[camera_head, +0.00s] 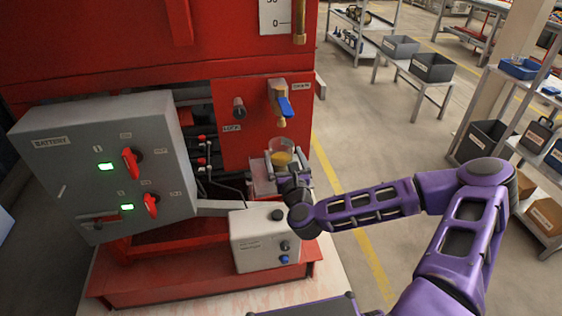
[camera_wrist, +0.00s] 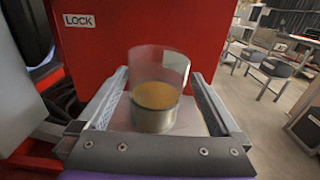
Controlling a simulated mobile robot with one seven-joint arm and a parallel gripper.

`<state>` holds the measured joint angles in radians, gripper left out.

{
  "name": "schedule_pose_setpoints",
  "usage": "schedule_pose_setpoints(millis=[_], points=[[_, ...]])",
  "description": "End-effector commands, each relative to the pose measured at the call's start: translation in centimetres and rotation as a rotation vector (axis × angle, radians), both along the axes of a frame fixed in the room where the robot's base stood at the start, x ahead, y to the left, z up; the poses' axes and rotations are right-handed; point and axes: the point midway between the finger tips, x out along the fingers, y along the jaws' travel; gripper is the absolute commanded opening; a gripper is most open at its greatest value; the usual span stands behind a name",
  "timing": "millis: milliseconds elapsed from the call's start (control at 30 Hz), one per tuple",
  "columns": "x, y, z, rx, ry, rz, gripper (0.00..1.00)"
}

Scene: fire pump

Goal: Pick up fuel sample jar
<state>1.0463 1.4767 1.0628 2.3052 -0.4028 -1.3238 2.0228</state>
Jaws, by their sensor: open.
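The fuel sample jar (camera_head: 282,152) is a clear glass with amber liquid in its lower part. It stands upright on a small pale ledge (camera_head: 263,185) below the brass drain valve with a blue lever (camera_head: 284,107). In the wrist view the jar (camera_wrist: 157,90) stands between the two fingers of my gripper (camera_wrist: 160,100). The fingers are open, one on each side, with a visible gap to the glass. In the head view my gripper (camera_head: 283,168) is at the ledge, and my wrist hides part of it.
A grey battery box (camera_head: 105,165) with red switches stands at left. A white box with knobs (camera_head: 265,240) sits below my wrist. The red panel (camera_wrist: 140,25) rises close behind the jar. Open floor and shelves with bins (camera_head: 433,67) lie to the right.

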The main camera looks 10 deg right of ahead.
Motion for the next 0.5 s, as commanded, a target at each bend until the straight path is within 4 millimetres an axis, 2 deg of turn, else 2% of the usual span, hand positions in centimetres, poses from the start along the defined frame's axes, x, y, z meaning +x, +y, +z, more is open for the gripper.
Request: schedule_pose_setpoints(millis=[300, 500], points=[[4.2, 0.4, 0.4, -0.003, -0.001, 0.000, 1.00], [5.2, 0.4, 0.3, -0.001, 0.000, 0.001, 1.00]])
